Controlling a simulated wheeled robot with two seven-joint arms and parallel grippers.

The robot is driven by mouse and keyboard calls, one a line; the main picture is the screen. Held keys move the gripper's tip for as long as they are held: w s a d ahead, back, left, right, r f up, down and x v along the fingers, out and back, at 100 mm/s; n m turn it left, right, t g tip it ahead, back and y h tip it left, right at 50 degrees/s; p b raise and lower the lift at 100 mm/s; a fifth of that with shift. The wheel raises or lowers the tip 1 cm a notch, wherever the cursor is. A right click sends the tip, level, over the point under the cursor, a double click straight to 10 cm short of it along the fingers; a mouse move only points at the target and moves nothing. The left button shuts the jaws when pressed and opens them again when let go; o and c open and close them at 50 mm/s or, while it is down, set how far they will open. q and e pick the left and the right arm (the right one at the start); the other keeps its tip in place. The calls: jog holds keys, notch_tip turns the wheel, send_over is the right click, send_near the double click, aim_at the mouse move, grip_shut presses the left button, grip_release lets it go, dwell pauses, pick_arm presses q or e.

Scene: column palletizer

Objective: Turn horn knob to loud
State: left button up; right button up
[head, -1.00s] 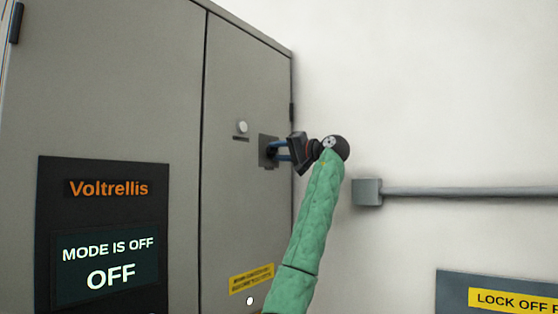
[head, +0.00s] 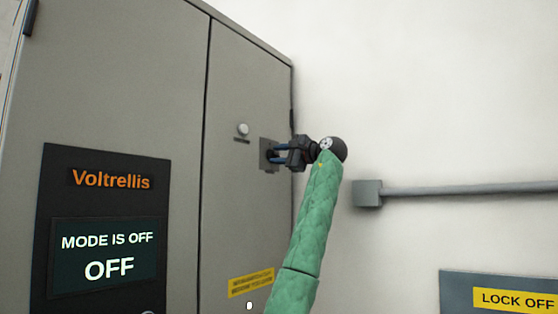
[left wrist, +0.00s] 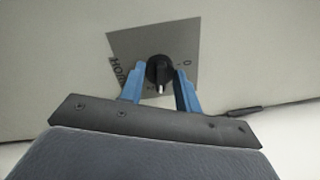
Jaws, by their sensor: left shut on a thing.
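The horn knob (left wrist: 160,70) is black and round with a white pointer mark, which points toward the bottom of the left wrist view. It sits on a grey square plate (left wrist: 184,44) with "HORN" printed at the left and a "0" at the right. In the head view the plate (head: 264,161) is on the cabinet's narrow right door. My left gripper (head: 272,153) is at the plate, its blue fingers on either side of the knob, shut on it. In the left wrist view the fingers (left wrist: 161,74) flank the knob. My right gripper is out of view.
A grey cabinet (head: 125,80) fills the left, with a display (head: 105,256) reading "MODE IS OFF, OFF". A white round button or lamp (head: 243,130) sits above left of the plate. A wall box with conduit (head: 368,194) and a "LOCK OFF" sign (head: 515,299) are at right.

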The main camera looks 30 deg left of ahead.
pick_arm(q)
jog(key=m+b, duration=0.1)
jog(key=m, duration=0.2)
jog(key=shift+m, duration=0.6)
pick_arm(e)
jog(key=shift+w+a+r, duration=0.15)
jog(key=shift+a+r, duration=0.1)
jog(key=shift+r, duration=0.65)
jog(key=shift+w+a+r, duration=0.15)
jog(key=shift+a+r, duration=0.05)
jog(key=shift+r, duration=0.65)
pick_arm(q)
jog(key=o, duration=1)
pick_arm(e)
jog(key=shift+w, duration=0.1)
pick_arm(q)
jog(key=shift+d, duration=0.1)
